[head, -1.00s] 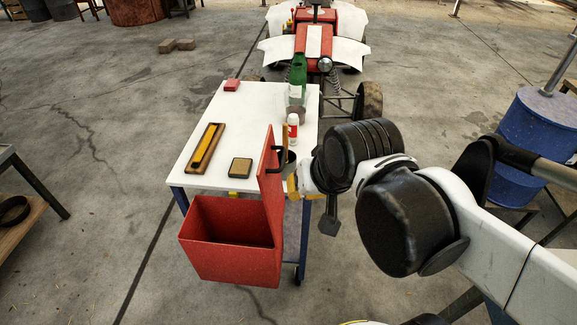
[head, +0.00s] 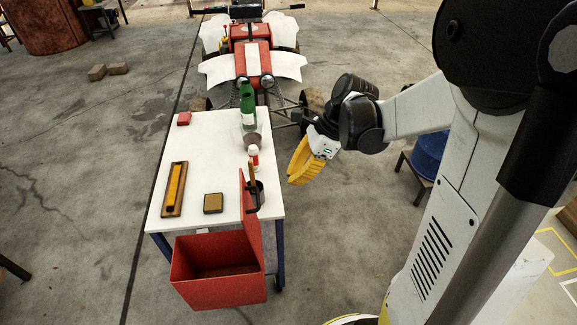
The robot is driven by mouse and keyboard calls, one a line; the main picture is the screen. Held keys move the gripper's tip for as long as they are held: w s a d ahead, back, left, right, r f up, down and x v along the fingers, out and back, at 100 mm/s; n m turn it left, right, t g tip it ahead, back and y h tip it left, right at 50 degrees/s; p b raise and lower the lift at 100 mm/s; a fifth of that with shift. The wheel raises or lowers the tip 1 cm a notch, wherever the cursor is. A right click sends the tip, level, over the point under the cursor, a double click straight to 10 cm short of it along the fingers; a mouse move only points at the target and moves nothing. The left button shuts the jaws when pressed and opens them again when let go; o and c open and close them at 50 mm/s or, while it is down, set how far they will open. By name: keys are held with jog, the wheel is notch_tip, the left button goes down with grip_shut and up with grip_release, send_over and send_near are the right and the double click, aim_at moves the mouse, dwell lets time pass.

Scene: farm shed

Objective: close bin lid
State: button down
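A red bin (head: 218,292) is at the front end of the white table, its dark inside showing from above. Its red lid (head: 250,228) stands upright on the bin's right side, so the bin is open. A dark handle shows on the lid's right face. My gripper (head: 300,172), with yellow fingers, hangs in the air right of the table, above and to the right of the lid and apart from it. The fingers are seen from the side, and I cannot tell how far apart they are.
A red and white vehicle (head: 252,60) stands behind. A blue drum (head: 428,155) is right.

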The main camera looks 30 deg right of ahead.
jog(key=w+a+f+b, duration=0.2)
jog(key=a+f, duration=0.4)
jog(key=f, duration=0.1)
jog(key=shift+w+a, duration=0.15)
jog(key=shift+a, duration=0.1)
